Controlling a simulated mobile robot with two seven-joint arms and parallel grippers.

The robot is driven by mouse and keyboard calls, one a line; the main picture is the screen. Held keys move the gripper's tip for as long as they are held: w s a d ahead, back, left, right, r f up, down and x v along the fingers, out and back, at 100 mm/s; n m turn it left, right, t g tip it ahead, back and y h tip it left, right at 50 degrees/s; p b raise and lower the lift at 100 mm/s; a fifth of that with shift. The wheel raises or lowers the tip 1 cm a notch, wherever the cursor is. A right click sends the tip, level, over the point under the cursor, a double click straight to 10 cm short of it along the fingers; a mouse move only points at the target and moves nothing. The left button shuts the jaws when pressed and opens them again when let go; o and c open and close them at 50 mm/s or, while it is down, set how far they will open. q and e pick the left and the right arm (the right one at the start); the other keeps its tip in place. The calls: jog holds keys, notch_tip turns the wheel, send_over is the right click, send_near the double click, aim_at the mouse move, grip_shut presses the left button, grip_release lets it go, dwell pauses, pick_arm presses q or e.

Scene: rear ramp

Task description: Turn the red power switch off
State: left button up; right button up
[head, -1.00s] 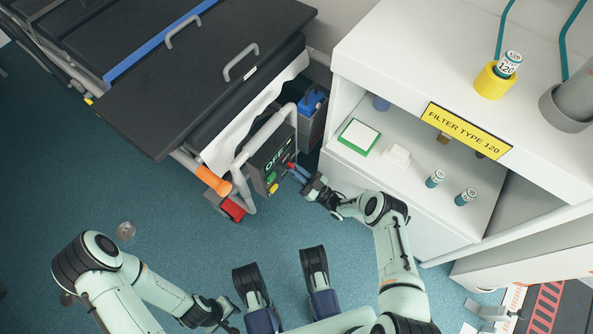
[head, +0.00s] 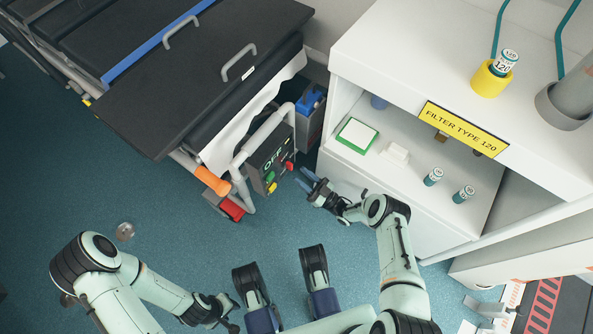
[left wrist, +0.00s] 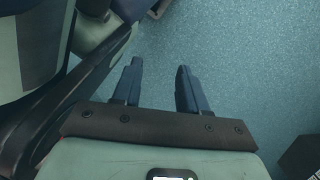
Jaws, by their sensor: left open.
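The dark control box (head: 268,158) hangs on the grey tube frame at the cart's end. Its face reads "OFF" in green letters. The red switch (head: 289,166) is at the box's right side, with green and yellow parts lower down. My right gripper (head: 304,179) is just right of the red switch, with a small gap between them; its fingers look apart and empty. My left gripper (head: 230,312) is low over the floor, far from the box. In the left wrist view its two fingers (left wrist: 158,85) are apart with only blue floor between them.
A white cabinet (head: 400,222) with an open shelf stands close to the right of my right gripper. The black-topped cart (head: 200,75) overhangs behind the box. A blue-topped unit (head: 310,102) sits behind it.

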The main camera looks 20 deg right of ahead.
pick_arm(q)
jog(key=shift+w+r+t, duration=0.3)
jog(key=shift+w, duration=0.3)
pick_arm(e)
jog(key=v, duration=0.9)
jog(key=shift+s+d+f, duration=0.15)
jog(key=shift+s+f, duration=0.05)
